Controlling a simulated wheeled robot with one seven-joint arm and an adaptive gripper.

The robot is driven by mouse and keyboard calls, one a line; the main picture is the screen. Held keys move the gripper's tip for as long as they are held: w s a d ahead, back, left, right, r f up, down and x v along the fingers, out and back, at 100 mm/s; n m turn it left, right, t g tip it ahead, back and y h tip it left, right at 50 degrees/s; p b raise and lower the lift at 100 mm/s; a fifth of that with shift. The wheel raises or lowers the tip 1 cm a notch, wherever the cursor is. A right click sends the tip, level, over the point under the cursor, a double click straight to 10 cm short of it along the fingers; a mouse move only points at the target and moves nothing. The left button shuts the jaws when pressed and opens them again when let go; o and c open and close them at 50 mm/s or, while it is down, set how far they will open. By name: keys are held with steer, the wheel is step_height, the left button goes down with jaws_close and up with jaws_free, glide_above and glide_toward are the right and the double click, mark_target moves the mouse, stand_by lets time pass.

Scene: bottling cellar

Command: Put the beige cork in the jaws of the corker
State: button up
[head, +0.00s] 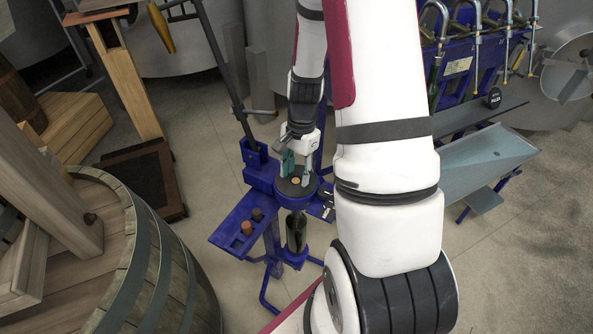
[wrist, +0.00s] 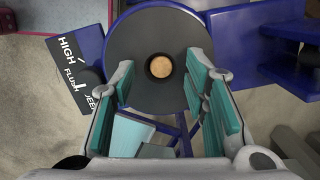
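The corker (head: 262,173) is a blue floor-standing frame with a long lever and a round dark top plate (wrist: 128,40). The beige cork (wrist: 160,66) shows as a pale round end in the dark hole at the plate's middle; it also shows in the head view (head: 296,181). How deep it sits is hidden. My gripper (head: 297,168) is right over the plate, pointing down. Its teal-padded fingers are spread wide, one on each side of the cork, with clear gaps in the wrist view. Nothing is held between them.
A blue side tray (head: 226,229) on the corker carries a few brown and dark corks (head: 247,227). A dark bottle (head: 296,232) stands under the plate. A dial panel (wrist: 76,75) is beside the plate. A barrel (head: 160,262) stands left, a blue filler bench (head: 465,60) right.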

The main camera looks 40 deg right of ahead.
steer(key=shift+r, duration=0.1)
step_height(320, 180, up, 12)
steer(key=d, duration=0.1)
steer(key=shift+w+d, duration=0.15)
steer(key=shift+d, duration=0.1)
stand_by(0.7)
